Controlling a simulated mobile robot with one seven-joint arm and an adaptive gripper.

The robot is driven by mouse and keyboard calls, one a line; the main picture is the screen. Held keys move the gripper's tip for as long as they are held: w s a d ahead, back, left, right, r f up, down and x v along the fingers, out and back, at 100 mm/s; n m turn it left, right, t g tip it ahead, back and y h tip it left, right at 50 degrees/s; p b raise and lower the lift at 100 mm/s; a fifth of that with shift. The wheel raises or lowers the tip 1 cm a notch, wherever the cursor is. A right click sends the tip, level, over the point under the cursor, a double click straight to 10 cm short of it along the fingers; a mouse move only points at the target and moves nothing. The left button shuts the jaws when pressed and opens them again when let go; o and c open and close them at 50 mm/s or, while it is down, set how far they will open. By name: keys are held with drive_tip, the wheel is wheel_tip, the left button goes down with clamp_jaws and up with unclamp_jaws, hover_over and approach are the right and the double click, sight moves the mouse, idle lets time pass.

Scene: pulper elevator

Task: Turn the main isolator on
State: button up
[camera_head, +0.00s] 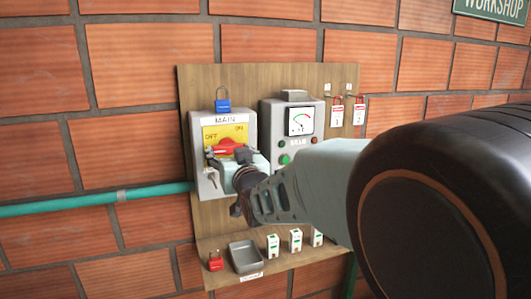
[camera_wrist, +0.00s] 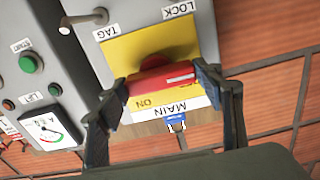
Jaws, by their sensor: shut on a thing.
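The main isolator is a grey box (camera_head: 196,126) marked MAIN on a wooden board. Its yellow plate (camera_head: 210,133) has OFF at the left and ON at the upper right. The red handle (camera_head: 228,146) lies nearly level on the plate. In the wrist view, which is upside down, the red handle (camera_wrist: 150,84) lies between the two fingers of my gripper (camera_wrist: 164,82), and they are shut on its ends. A white line on the handle points toward the right finger, away from the ON label. The OFF label is hidden there. In the head view my gripper (camera_head: 240,166) covers the box's lower right.
A blue padlock (camera_head: 222,106) hangs above the box. A control box with a gauge (camera_head: 300,120) and a green button (camera_head: 285,159) is close at the right. Red tags (camera_head: 337,112) hang farther right. A red padlock (camera_head: 215,262) and grey tray (camera_head: 245,257) sit on the shelf.

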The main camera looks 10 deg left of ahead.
drive_tip(key=m+b, duration=0.1)
drive_tip(key=b, duration=0.1)
drive_tip(key=m+b, duration=0.1)
drive_tip(key=b, duration=0.2)
drive_tip(key=m+b, duration=0.2)
drive_tip(key=shift+d+f, duration=0.1)
drive_tip(key=shift+f, duration=0.15)
drive_tip(key=m+b, duration=0.3)
drive_tip(key=b, duration=0.2)
drive_tip(key=shift+r+m, duration=0.15)
drive_tip(key=shift+m, duration=0.15)
drive_tip(key=m+b, duration=0.3)
drive_tip(key=b, duration=0.1)
drive_tip(key=shift+r+m, duration=0.1)
drive_tip(key=shift+m, duration=0.2)
drive_tip(key=m+b, duration=0.1)
drive_tip(key=m, duration=0.1)
drive_tip(key=shift+r+m+b, duration=0.15)
drive_tip(key=shift+m+b, duration=0.15)
drive_tip(key=shift+w+d+r+m+b, duration=0.1)
drive_tip(key=shift+m+b, duration=0.2)
drive_tip(key=shift+m, duration=0.65)
drive_tip(key=shift+r+m+b, duration=0.1)
drive_tip(key=shift+m+b, duration=0.2)
drive_tip(key=shift+m, duration=0.65)
drive_tip(key=o, duration=1.2)
drive_tip(key=shift+f, duration=0.1)
drive_tip(key=shift+c, duration=0.2)
